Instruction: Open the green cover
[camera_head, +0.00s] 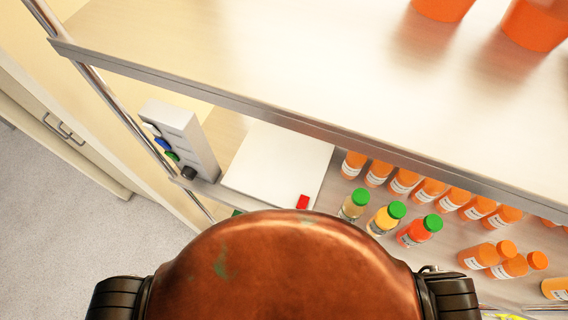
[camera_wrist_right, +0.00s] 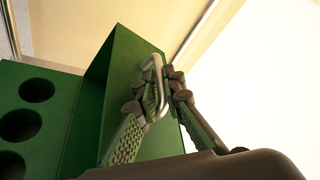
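In the right wrist view, the green cover (camera_wrist_right: 122,75) stands tilted up beside a green rack (camera_wrist_right: 58,85) with round dark holes. The holes in view are uncovered and look empty. A bent metal handle (camera_wrist_right: 157,66) is on the cover. My right gripper (camera_wrist_right: 165,88) has its two fingers closed around the handle, with the fingertips close together; part of the grip is hidden by the fingers. In the head view, my own brown body blocks the front, and neither gripper shows there. My left gripper is in no view.
A metal shelf (camera_head: 330,135) crosses the head view. Below it are a white board (camera_head: 275,165), a grey box with coloured knobs (camera_head: 182,135), green-capped bottles (camera_head: 386,218) and several orange bottles (camera_head: 428,189). Orange containers (camera_head: 536,24) stand on the upper shelf.

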